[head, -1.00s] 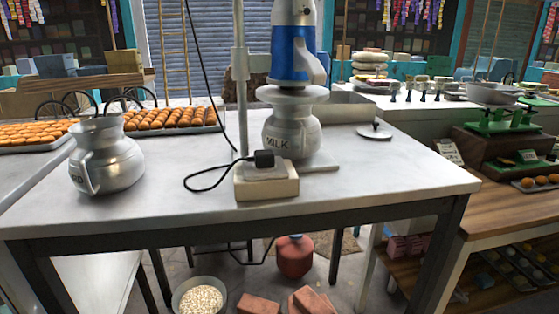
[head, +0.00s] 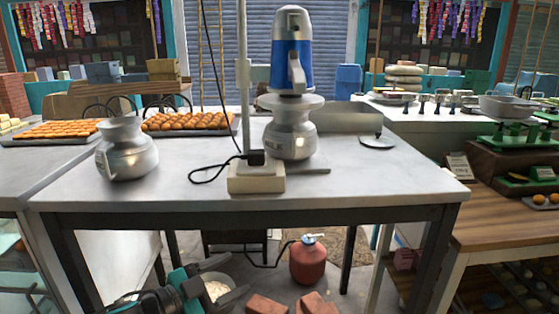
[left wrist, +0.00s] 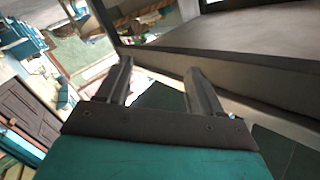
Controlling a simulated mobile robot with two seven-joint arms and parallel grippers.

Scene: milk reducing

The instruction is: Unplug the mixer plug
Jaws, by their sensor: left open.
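The black mixer plug (head: 256,158) sits in the top of a cream socket box (head: 257,180) near the table's front edge. Its black cord loops to the left and then runs up past the metal stand. The blue and silver mixer (head: 292,62) stands over the milk pot (head: 291,132) behind the box. My left gripper (head: 232,281) is open and empty, low in front of the table and well below the plug. In the left wrist view the open fingers (left wrist: 157,90) have nothing between them; the plug does not show there. My right gripper is not in view.
A second metal pot (head: 126,152) stands on the table (head: 360,185) at left. Trays of orange sweets (head: 186,122) lie behind it. A red gas cylinder (head: 307,262) and bricks (head: 268,304) are on the floor below. The front right tabletop is clear.

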